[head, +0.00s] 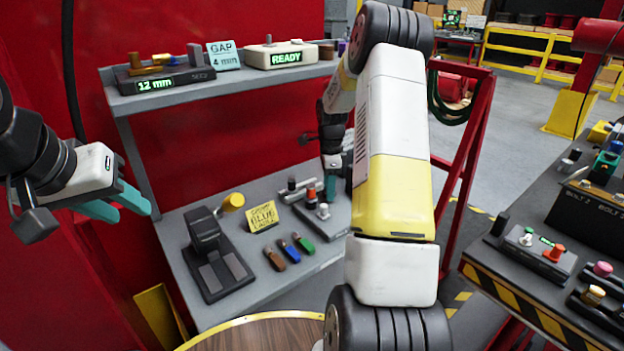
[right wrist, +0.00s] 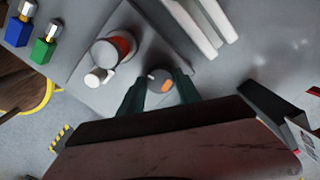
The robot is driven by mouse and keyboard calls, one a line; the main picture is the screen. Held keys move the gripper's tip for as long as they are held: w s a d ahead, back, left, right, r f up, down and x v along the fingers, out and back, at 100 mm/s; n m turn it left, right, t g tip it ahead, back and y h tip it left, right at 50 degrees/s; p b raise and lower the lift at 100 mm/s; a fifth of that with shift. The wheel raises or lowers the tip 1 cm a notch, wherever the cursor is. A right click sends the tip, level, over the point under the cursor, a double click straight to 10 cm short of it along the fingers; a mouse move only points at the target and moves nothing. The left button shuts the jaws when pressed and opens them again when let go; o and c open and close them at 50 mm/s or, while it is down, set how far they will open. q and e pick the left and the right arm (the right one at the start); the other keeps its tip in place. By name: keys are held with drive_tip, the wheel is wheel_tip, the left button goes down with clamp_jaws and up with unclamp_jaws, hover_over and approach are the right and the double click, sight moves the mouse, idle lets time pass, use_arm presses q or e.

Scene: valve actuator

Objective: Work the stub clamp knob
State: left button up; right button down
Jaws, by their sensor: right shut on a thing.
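A dark base plate with silver rods and knobs (head: 335,222) lies at the right end of the lower grey shelf. My right gripper (head: 330,187) reaches down over it, partly hidden behind my right arm. In the right wrist view, its dark green fingers are shut on a small grey knob (right wrist: 159,84) with an orange mark, which I take as the stub clamp knob. A larger round piece with an orange band (right wrist: 114,47) and a small white cylinder stand beside it. My left gripper (head: 122,206) is empty, its teal fingers apart, left of the shelf.
On the lower shelf are a black clamp stand (head: 212,262), a yellow "BLUE" card (head: 262,217) and brown, blue and green pieces (head: 284,252). The upper shelf holds a "12 mm" display (head: 165,82), a "GAP 4 mm" sign (head: 223,56) and a "READY" box (head: 287,56). A striped-edge bench stands right.

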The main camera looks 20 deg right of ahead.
drive_tip(key=n, duration=0.4)
drive_tip(key=shift+r+n, duration=0.1)
drive_tip(key=shift+n, duration=0.3)
drive_tip(key=n, duration=0.3)
drive_tip(key=shift+n, duration=0.3)
drive_tip(key=n, duration=0.4)
drive_tip(key=shift+n, duration=0.3)
drive_tip(key=n, duration=1.1)
drive_tip(key=shift+n, duration=0.4)
drive_tip(key=n, duration=0.3)
drive_tip(key=shift+w+n, duration=0.1)
drive_tip(key=shift+n, duration=1.8)
